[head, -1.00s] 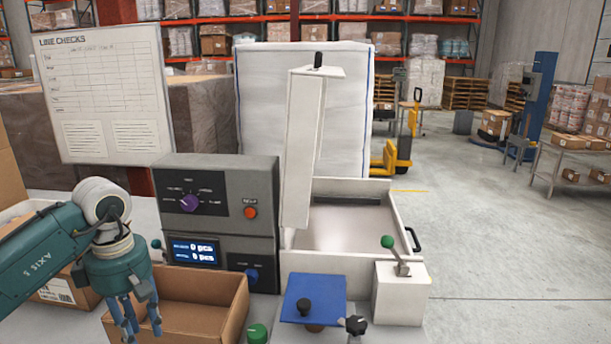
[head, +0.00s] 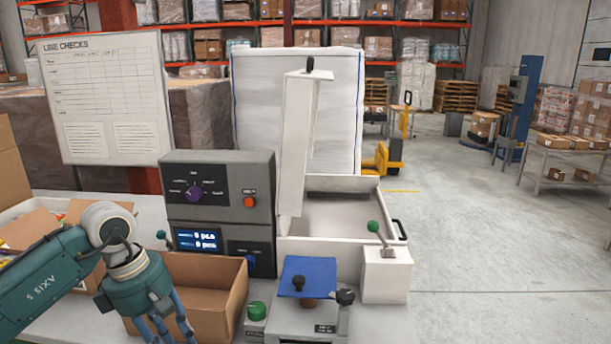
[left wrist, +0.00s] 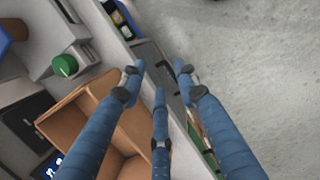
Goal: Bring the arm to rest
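My left arm comes in from the left in the head view. Its gripper (head: 172,328) hangs fingers down over the front left of an open cardboard box (head: 208,285); the fingertips are cut off by the lower edge. In the left wrist view the blue fingers (left wrist: 160,85) stand spread apart with nothing between them. The cardboard box (left wrist: 130,125) lies beyond and below them, and the part of it that shows looks empty. My right gripper is in neither view.
A grey control box (head: 222,205) with a purple knob and lit display stands behind the cardboard box. Right of it are a tall white panel (head: 297,150), a white tray (head: 392,210), a green-knobbed lever (head: 374,228) and a blue plate (head: 307,272). Open floor lies right.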

